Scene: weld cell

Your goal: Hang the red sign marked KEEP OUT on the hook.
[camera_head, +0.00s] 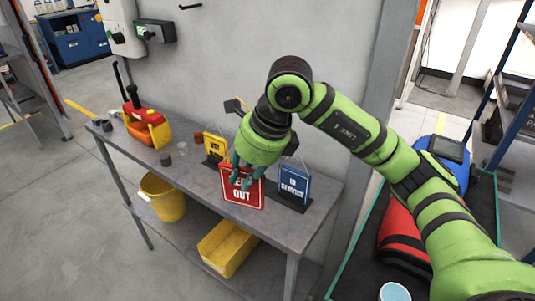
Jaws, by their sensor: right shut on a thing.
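The red sign (242,197) with white lettering is at the front edge of the grey table; OUT is readable and the word above is partly covered. My right gripper (245,183) is shut on the sign, its teal fingers over the sign's upper part. I cannot tell whether the sign's lower edge touches the table. A dark hook (190,6) sticks out from the grey wall near the top of the view, up and left of the gripper, with nothing hanging on it. My left gripper is not in view.
A yellow sign (214,145) and a blue sign (293,188) stand on the table (190,175). A wall box (155,32) is left of the hook. A yellow bucket (166,200) and yellow bin (228,250) are below.

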